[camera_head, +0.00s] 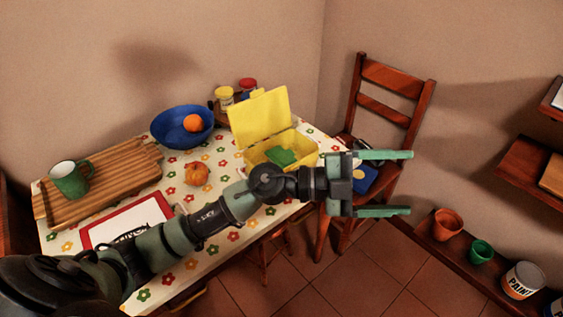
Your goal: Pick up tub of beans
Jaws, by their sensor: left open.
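I cannot make out for certain which thing is the tub of beans. Two small containers stand at the back of the table, a yellow-lidded one (224,97) and a red-lidded one (248,88). A blue item with a yellow mark (365,178) lies on the chair seat, partly hidden behind my gripper. My left gripper (411,183) is open and empty, pointing right, in front of the chair and past the table's right edge. My right gripper is out of view.
The flowered table (222,244) holds a blue bowl (170,134) with an orange, an open yellow box (304,151), a pumpkin (196,175) and a ridged board (110,193) with a green mug (70,181). A chair (387,112) stands right. Pots and a paint can line a low shelf (478,271).

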